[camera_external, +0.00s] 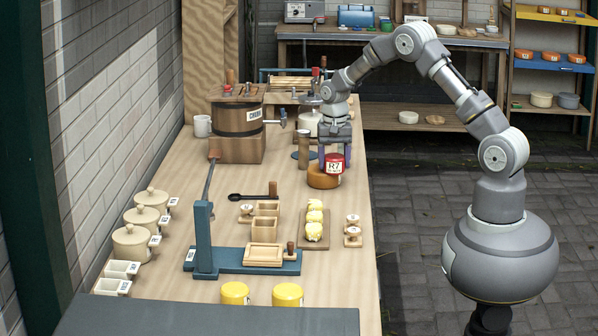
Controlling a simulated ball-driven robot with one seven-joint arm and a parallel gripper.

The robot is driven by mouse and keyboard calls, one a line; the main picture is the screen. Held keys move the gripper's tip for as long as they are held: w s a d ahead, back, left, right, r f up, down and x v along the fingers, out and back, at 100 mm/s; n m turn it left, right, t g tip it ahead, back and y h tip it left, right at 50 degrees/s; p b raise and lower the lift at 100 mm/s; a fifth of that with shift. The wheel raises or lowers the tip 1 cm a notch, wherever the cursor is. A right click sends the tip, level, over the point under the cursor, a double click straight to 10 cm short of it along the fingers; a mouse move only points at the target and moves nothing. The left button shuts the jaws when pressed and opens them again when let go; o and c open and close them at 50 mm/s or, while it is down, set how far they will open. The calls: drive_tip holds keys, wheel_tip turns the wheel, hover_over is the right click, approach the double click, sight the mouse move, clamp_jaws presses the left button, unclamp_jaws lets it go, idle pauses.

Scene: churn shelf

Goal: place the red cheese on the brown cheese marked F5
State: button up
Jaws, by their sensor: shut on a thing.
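The red cheese (334,165), a small cylinder with a white label reading R7, is at the far right part of the table. My gripper (334,150) points down and is shut on it from above. A brown-orange cheese (321,181) sits on the table just below the red cheese. The red cheese appears over its right part, a little off its middle. I cannot tell whether the two touch. No F5 mark can be read on the brown cheese from this view.
A wooden churn (237,125) stands left of the gripper. A wooden post (304,150) is close beside it. A board with yellow pieces (314,225), a blue press (205,240) and two yellow cheeses (287,295) lie nearer. The table's right edge is close to the brown cheese.

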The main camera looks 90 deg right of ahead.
drive_tip(key=shift+r, duration=0.1)
drive_tip(key=o, duration=1.1)
drive_tip(key=shift+o, duration=0.2)
